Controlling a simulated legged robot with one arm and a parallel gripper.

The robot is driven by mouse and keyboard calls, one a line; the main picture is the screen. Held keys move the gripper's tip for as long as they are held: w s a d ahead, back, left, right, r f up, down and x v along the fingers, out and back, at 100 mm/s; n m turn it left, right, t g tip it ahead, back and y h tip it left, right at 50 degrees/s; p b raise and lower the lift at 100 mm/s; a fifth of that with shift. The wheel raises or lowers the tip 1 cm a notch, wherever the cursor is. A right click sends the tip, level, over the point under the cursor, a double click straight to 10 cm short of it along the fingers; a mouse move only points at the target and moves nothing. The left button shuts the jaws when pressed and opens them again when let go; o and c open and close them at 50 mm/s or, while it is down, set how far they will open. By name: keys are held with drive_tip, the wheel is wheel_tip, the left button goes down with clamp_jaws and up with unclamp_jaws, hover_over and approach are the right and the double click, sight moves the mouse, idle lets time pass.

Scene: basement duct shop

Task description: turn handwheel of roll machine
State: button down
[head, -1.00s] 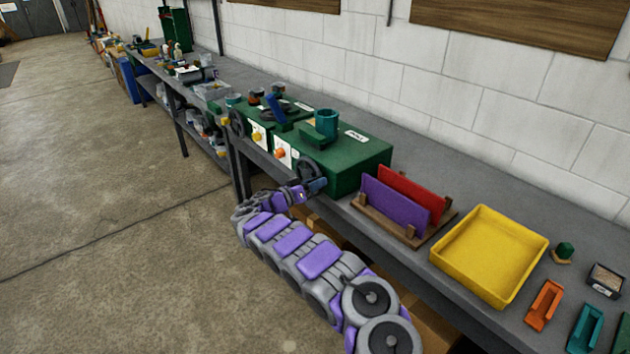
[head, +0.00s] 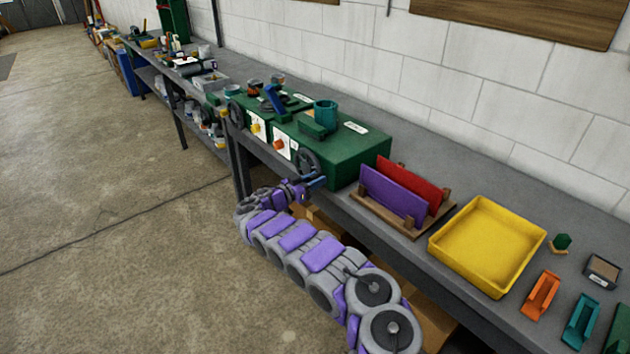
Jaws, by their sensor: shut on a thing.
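Two green machines stand side by side on the grey bench. The nearer green machine (head: 345,152) has a white label too small to read, an orange knob (head: 279,144) and a dark handwheel (head: 308,163) on its front. The farther green machine (head: 247,108) has a yellow knob and its own dark handwheel (head: 236,115). I cannot read which is the roll machine. My gripper (head: 314,183) is at the lower rim of the nearer handwheel, shut on it. The fingertips are small, and the exact contact is hard to see.
A wooden rack with purple and red panels (head: 397,192) stands just right of the nearer machine. Beyond it are a yellow tray (head: 440,236) and small orange and teal holders. Cardboard boxes (head: 420,306) sit under the bench. The floor at left is clear.

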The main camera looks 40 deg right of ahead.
drive_tip(key=shift+f, duration=0.2)
drive_tip(key=c, duration=1)
unclamp_jaws()
drive_tip(key=shift+w, duration=0.15)
drive_tip(key=shift+a, duration=0.25)
drive_tip(key=a+p, duration=0.1)
drive_tip(key=a, duration=0.4)
drive_tip(key=a+p, duration=0.1)
drive_tip(key=a, duration=1)
drive_tip(key=shift+s+a+p, duration=0.3)
drive_tip(key=shift+a+p, duration=0.1)
